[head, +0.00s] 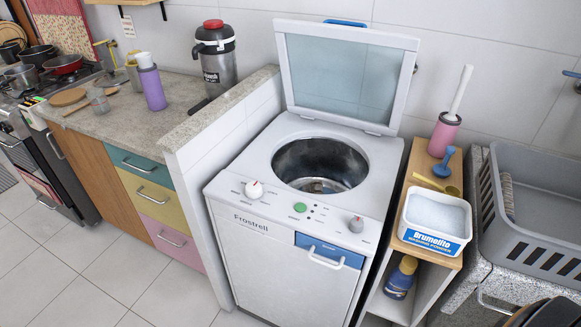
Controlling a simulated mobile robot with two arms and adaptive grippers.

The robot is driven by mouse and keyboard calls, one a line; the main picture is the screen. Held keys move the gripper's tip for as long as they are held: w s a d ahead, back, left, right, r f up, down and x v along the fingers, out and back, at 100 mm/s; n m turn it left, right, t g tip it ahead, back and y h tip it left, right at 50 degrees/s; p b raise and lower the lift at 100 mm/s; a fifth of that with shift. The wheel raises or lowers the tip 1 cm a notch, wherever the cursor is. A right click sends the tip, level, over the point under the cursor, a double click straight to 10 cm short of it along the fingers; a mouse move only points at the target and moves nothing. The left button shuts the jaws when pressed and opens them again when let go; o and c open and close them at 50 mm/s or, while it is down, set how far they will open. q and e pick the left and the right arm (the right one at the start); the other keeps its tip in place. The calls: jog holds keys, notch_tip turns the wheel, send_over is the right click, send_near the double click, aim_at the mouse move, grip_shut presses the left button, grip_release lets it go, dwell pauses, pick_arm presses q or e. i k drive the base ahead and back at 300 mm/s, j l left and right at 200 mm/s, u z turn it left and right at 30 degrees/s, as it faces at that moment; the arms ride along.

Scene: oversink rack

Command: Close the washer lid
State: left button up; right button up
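The washer (300,240) is a white top-loader in the middle of the head view, with knobs and a green button on its front panel. Its lid (347,75) stands open and upright at the back, with a white frame and a glassy panel. A blue piece (346,23) shows at the lid's top edge. The round drum opening (320,165) is uncovered, and something small that I cannot make out lies inside. Neither of my grippers can be made out in the view.
A low stone-topped wall (222,105) and counter stand left of the washer. On its right, a wooden shelf (432,215) holds a washing powder tub (435,222) and a pink brush holder (443,135). A grey basket (535,205) stands farther right. Tiled floor is clear at front left.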

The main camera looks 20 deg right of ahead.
aim_at(356, 31)
jog(key=i+j+z, duration=0.1)
jog(key=z, duration=0.35)
jog(key=i+j+z, duration=0.1)
jog(key=z, duration=0.3)
jog(key=j+z, duration=0.2)
jog(key=z, duration=0.25)
jog(key=j+z, duration=0.2)
jog(key=z, duration=0.2)
jog(key=j+z, duration=0.45)
jog(key=j, duration=1.35)
